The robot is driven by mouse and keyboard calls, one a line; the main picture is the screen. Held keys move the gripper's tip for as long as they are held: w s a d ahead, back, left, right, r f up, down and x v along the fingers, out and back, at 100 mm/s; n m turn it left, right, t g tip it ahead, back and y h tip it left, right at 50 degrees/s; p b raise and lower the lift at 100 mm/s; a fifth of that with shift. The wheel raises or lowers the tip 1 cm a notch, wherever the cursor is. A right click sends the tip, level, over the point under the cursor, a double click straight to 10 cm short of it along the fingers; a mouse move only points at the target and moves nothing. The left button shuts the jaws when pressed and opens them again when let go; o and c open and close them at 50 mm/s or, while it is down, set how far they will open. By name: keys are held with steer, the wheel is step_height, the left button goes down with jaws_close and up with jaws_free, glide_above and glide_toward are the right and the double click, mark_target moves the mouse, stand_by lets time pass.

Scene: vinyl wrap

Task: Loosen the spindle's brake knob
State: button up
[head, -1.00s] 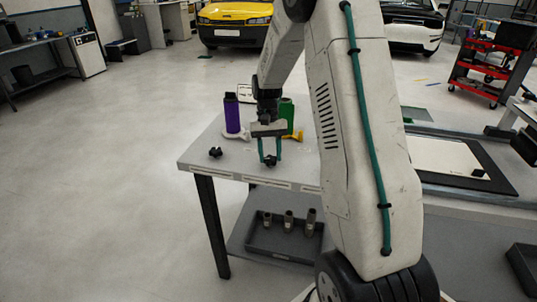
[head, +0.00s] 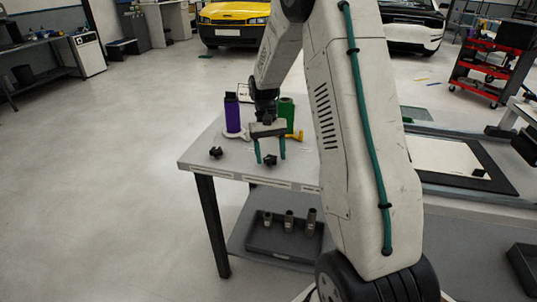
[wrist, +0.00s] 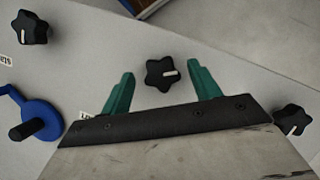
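A black star-shaped knob (wrist: 161,74) with a white mark sits between and just ahead of my fingertips in the wrist view; it also shows at the table's front edge in the head view (head: 269,160). My gripper (head: 271,159) is open, its teal fingers apart on either side of this knob, with gaps on both sides in the wrist view (wrist: 160,70). A second star knob (wrist: 30,28) is at upper left in the wrist view and a third (wrist: 291,119) at right. A blue disc with a black post (wrist: 38,119) is at lower left. The frames do not show which knob is the spindle's.
A purple roll (head: 232,113) and a green roll (head: 286,112) stand behind my gripper on the grey table (head: 197,157). Another black knob (head: 215,152) is on the table's left. A dark tray (head: 263,241) with several cylinders lies on the lower shelf. My arm hides the table's right part.

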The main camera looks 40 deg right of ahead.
steer(key=v, duration=0.8)
steer(key=shift+f, duration=0.1)
stand_by(0.4)
